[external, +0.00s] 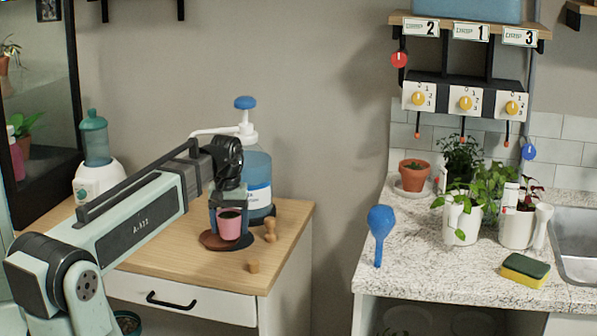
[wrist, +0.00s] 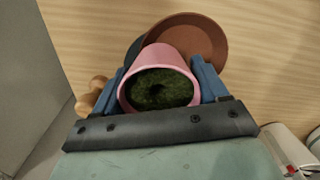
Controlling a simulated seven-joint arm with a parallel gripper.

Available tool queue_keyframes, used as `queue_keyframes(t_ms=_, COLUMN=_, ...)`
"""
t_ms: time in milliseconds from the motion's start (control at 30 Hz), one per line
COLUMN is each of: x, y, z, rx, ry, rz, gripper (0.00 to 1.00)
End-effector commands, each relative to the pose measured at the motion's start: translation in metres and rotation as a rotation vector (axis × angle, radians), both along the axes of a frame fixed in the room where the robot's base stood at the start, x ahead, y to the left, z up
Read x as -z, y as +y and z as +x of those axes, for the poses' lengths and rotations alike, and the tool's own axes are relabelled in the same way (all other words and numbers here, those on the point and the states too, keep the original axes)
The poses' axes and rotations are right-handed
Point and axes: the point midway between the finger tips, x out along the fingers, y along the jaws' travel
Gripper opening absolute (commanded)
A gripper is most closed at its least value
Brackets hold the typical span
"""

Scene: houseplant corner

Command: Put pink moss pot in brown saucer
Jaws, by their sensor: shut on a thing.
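The pink moss pot (external: 230,226) is upright between the blue fingers of my gripper (external: 229,203), which is shut on it. In the wrist view the pot (wrist: 158,62) has dark green moss inside, with a finger of my gripper (wrist: 159,88) on each side. The brown saucer (external: 208,241) lies on the wooden cabinet top. The pot overlaps the saucer in the external view. In the wrist view the saucer (wrist: 205,38) shows beyond the pot, partly hidden by it. I cannot tell whether the pot's base touches the saucer.
A dark disc (wrist: 133,52) lies beside the saucer, partly hidden. A water bottle with a blue pump (external: 257,178) stands just behind. The cabinet top (external: 165,250) is clear toward the front left.

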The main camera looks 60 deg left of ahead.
Motion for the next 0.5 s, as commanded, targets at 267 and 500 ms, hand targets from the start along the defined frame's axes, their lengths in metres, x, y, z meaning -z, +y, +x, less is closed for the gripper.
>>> queue_keyframes(t_ms=267, x=0.0066, y=0.0000, z=0.0000, rx=0.000, ry=0.000, rz=0.000, gripper=0.40)
queue_keyframes(t_ms=500, x=0.0061, y=0.0000, z=0.0000, rx=0.000, ry=0.000, rz=0.000, gripper=0.96)
